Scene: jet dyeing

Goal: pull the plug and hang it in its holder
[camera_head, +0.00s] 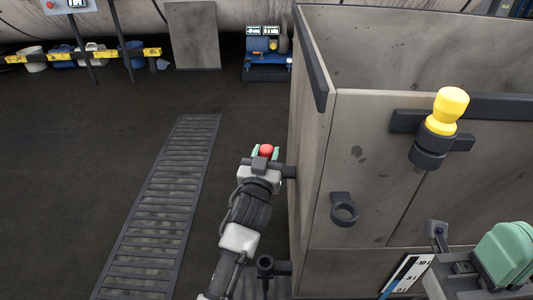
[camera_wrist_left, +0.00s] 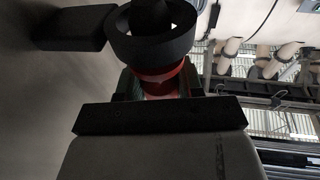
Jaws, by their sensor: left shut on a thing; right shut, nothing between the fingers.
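My left gripper (camera_head: 266,153) is shut on a red plug (camera_head: 267,149), beside the left wall of the grey tank (camera_head: 365,160). In the left wrist view the red plug (camera_wrist_left: 160,80) shows between the green fingers, with a black ring (camera_wrist_left: 155,38) just beyond it. A dark stub (camera_head: 288,172) sticks out of the tank's left wall beside the gripper; I cannot tell from the head view whether it touches the plug. A dark ring holder (camera_head: 344,212) on the tank's front is empty. My right gripper (camera_head: 506,252) is shut and empty at the lower right.
A yellow knob (camera_head: 447,110) sits in a dark mount on the tank front. A dark pipe fitting (camera_head: 268,267) stands low by the tank corner. A floor grating (camera_head: 165,200) runs at left. A blue pump (camera_head: 266,62) stands behind. The floor left of the gripper is clear.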

